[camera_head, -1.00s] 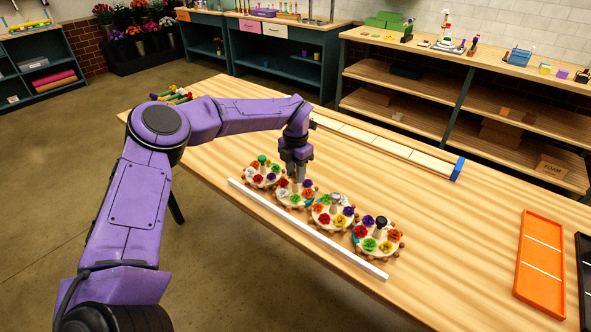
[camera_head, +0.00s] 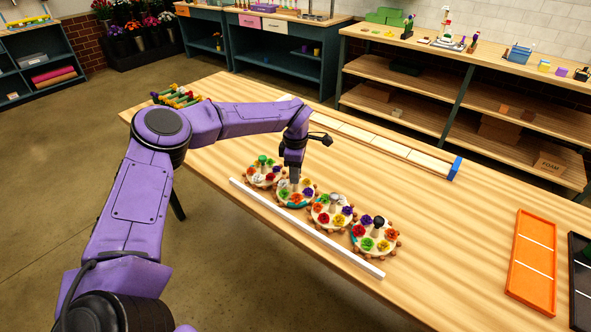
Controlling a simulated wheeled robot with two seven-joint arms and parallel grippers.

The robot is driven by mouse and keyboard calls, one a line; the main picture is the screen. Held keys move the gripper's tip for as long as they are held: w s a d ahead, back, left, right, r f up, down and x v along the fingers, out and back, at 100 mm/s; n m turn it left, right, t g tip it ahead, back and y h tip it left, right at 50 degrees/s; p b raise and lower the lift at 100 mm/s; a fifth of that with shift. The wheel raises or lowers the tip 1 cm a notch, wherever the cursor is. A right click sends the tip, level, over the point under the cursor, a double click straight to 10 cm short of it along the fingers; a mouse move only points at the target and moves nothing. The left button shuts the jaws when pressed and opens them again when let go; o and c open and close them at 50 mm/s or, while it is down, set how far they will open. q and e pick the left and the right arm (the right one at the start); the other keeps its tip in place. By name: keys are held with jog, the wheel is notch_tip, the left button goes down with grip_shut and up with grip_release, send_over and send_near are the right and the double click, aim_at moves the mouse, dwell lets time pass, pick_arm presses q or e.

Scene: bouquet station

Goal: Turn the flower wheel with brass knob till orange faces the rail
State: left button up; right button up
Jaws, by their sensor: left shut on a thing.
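Several flower wheels stand in a row of scalloped discs along the white rail (camera_head: 302,225). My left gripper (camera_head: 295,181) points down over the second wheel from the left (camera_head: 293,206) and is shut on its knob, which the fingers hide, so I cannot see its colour. On this wheel an orange flower (camera_head: 295,198) is on the side towards the rail, and a teal patch shows at the front rim. The leftmost wheel (camera_head: 262,184) has a green knob, the third (camera_head: 330,226) a grey-looking knob, and the rightmost (camera_head: 375,255) a black knob. My right gripper is out of view.
Neighbouring wheels sit very close on both sides of the held one. A long pale strip with a blue end (camera_head: 457,168) lies behind. An orange tray (camera_head: 533,262) and a black tray (camera_head: 580,285) lie at the right. The table between them is clear.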

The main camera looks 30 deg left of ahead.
pick_arm(q)
jog(key=m+p, duration=0.1)
jog(key=m, duration=0.3)
jog(key=shift+m, duration=0.3)
jog(key=shift+m+p, duration=0.3)
jog(key=shift+m, duration=1.6)
jog(key=o, duration=1.1)
jog(key=shift+c, duration=0.2)
